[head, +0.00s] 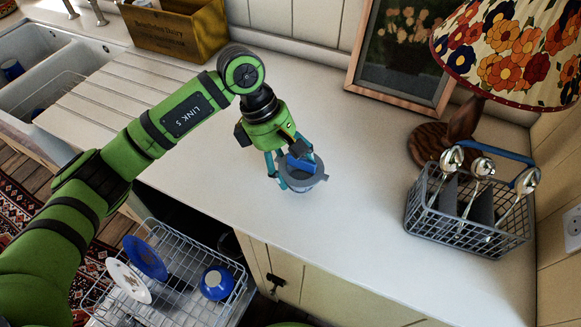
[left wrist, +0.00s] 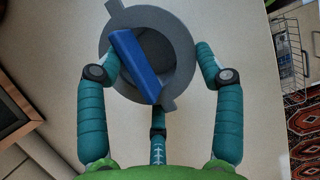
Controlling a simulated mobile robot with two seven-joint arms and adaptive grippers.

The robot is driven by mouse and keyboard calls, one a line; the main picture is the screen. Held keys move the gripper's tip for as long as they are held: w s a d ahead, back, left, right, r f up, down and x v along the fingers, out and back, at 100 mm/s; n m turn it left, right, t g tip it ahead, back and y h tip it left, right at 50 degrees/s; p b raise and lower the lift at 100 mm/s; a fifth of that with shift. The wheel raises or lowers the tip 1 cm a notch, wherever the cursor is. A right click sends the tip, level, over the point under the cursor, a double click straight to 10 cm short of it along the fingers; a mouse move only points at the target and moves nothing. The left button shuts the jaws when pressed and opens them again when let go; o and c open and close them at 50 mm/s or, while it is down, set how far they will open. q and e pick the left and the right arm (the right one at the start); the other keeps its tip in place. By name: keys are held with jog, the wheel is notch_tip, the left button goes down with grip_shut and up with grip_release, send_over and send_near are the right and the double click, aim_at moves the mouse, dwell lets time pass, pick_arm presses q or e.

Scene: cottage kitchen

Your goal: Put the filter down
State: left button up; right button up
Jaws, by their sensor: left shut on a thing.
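The filter (head: 303,180) is a grey round cup with a flat rim, small tabs and a blue bar on it. It is at the middle of the white counter, but I cannot tell whether it touches the surface. My left gripper (head: 290,164) is shut on it, with teal fingers around its sides. In the left wrist view the filter (left wrist: 178,45) fills the upper middle, its rim and dark hollow facing the camera. The left gripper's fingers (left wrist: 160,80) stand on both sides of it there. My right gripper is not in view.
A grey cutlery basket (head: 468,215) with several spoons stands at the right, beside a flowered lamp (head: 510,50). A picture frame (head: 400,55) leans on the back wall. A wire dish rack (head: 185,275) is below the counter's front edge. The counter (head: 340,225) around the filter is clear.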

aim_at(286, 166)
pick_arm(q)
notch_tip(286, 166, down, 2)
jog(key=shift+s+f+p, duration=0.1)
jog(key=shift+f+p, duration=0.05)
jog(key=shift+p, duration=0.4)
jog(key=shift+f, duration=0.55)
jog(key=o, duration=1.6)
jog(key=shift+c, duration=0.2)
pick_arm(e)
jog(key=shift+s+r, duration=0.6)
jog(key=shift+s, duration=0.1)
